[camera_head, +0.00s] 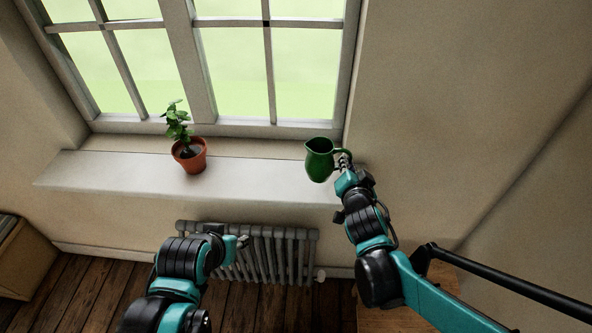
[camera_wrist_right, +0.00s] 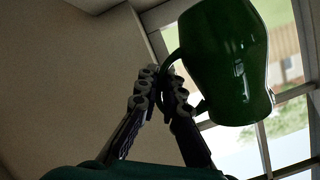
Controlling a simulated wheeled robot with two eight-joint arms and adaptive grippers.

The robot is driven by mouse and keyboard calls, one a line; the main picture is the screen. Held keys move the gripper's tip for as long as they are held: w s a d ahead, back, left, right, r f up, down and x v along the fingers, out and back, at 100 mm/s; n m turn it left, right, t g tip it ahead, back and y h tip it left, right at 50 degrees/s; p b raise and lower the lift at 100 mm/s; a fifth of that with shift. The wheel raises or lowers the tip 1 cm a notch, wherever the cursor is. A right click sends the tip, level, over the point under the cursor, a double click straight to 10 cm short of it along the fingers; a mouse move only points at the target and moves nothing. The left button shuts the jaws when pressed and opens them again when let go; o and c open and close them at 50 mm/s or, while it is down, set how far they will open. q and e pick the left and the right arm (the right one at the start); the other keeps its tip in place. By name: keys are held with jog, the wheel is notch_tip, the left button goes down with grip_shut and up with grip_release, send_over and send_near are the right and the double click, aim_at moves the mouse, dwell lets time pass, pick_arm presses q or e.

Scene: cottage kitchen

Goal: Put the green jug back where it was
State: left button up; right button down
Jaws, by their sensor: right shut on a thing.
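The green jug (camera_head: 319,161) is upright at the right end of the white window sill (camera_head: 258,181), its handle towards the right. I cannot tell whether its base touches the sill. My right gripper (camera_head: 346,160) is shut on the jug's handle. The right wrist view shows the jug (camera_wrist_right: 226,62) close up, with the fingers of the gripper (camera_wrist_right: 160,90) around the handle. My left gripper (camera_head: 243,241) is low, in front of the radiator and away from the jug; its fingers are too small to read.
A potted plant (camera_head: 189,154) stands on the left half of the sill, with clear sill between it and the jug. The window (camera_head: 230,75) is behind. A grey radiator (camera_head: 280,252) is below the sill. A wooden surface (camera_head: 440,283) is at lower right, beneath my right arm.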

jog(key=shift+s+a+r, duration=0.1)
jog(key=shift+a+r, duration=0.05)
jog(key=shift+a, duration=0.4)
jog(key=w+a+f+b, duration=0.1)
jog(key=w+a+f, duration=0.1)
jog(key=w, duration=0.1)
jog(key=w+a+f+b, duration=0.2)
jog(key=w, duration=0.1)
jog(key=w+a+f+b, duration=0.1)
jog(key=w+a+f, duration=0.1)
jog(key=w, duration=0.1)
jog(key=shift+w+f, duration=0.25)
jog(key=shift+f, duration=0.15)
notch_tip(320, 180, down, 4)
jog(key=shift+f+b, duration=0.1)
jog(key=shift+b, duration=1)
jog(key=c, duration=2.1)
grip_release()
jog(key=o, duration=0.4)
